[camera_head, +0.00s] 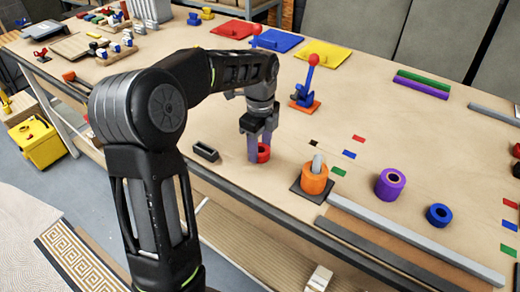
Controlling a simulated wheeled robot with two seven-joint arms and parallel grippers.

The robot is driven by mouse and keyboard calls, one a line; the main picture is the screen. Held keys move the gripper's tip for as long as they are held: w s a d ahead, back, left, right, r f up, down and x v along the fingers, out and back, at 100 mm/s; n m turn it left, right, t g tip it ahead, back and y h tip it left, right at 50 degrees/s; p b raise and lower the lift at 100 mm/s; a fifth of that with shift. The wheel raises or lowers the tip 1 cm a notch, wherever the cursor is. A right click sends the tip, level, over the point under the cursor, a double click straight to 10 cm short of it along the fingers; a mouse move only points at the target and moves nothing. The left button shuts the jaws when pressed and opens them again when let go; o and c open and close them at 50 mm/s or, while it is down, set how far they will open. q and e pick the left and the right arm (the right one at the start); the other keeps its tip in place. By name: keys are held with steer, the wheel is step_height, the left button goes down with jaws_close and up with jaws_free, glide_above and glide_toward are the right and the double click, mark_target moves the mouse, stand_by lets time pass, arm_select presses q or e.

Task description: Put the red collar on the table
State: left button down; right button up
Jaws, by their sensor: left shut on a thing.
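The red collar (264,153) is a small red ring low at the table's near side. My left gripper (260,148) points down with its fingers at the collar and is shut on it. The fingers hide part of the ring. The collar is at or just above the table (225,185); I cannot tell whether it touches the surface. My right gripper is not in view.
Right of the collar, an orange collar (314,184) sits around a grey peg (317,162) on a dark base. A purple collar (390,185) and a blue collar (438,215) stand farther right. A dark block (205,151) lies left. A blue-and-red figure (305,88) stands behind.

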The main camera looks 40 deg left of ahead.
arm_select(q)
steer(key=shift+f, duration=0.75)
steer(key=shift+f, duration=0.15)
steer(key=c, duration=0.7)
jaws_free()
